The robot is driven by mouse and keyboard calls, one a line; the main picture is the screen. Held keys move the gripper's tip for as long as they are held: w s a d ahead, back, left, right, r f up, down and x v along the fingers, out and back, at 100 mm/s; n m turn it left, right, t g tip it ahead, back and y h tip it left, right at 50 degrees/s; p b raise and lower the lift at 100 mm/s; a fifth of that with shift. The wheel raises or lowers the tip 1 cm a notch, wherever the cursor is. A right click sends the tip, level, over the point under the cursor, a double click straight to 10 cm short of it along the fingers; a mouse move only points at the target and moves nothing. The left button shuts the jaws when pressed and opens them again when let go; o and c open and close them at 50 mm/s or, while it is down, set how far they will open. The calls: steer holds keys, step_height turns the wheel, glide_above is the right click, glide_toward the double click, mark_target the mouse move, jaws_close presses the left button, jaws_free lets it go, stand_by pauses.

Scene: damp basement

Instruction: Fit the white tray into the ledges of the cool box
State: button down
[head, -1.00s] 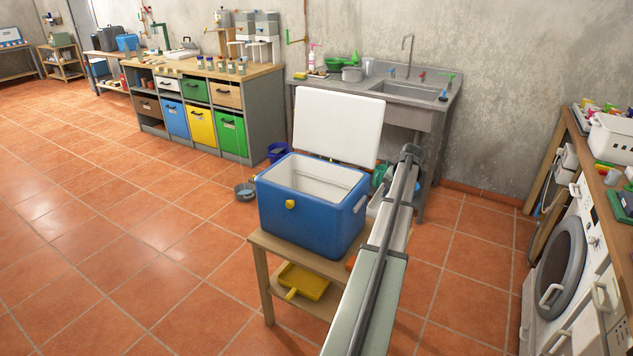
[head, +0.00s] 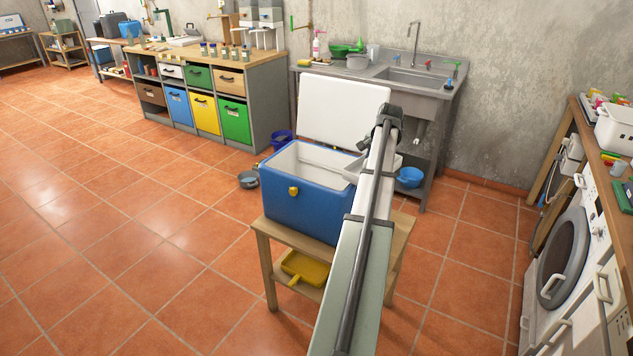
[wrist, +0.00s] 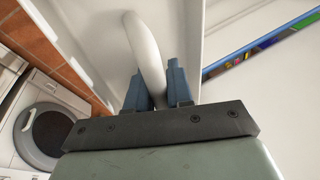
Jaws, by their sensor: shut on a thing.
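The blue cool box (head: 305,200) stands on a low wooden stand, with its white lid (head: 343,108) raised at the back and its pale inside showing. The white tray (head: 352,171) is partly hidden behind my arm, at the right end of the box opening. I cannot tell whether it touches the rim. In the wrist view my gripper (wrist: 157,80) has its blue fingers shut on the tray's curved white handle (wrist: 146,50), with the tray (wrist: 184,25) behind it. My gripper is hidden by my arm in the head view. The ledges are not visible.
The stand's wooden top (head: 397,225) is bare at the right, and a yellow dustpan (head: 305,269) lies on its lower shelf. A metal sink (head: 410,80) stands behind, with a blue bowl (head: 409,177) below. A washing machine (head: 565,260) is at the right. Floor is free at left.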

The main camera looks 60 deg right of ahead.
steer(key=w+a+n, duration=0.1)
steer(key=w+n, duration=0.1)
steer(key=w, duration=2)
step_height(320, 180, down, 10)
steer(key=shift+a+y, duration=0.25)
steer(key=shift+y, duration=0.05)
steer(key=shift+f, duration=0.2)
steer(key=c, duration=1)
jaws_free()
steer(key=v, duration=1.2)
steer(key=shift+s+r, duration=0.15)
steer(key=shift+r, duration=0.05)
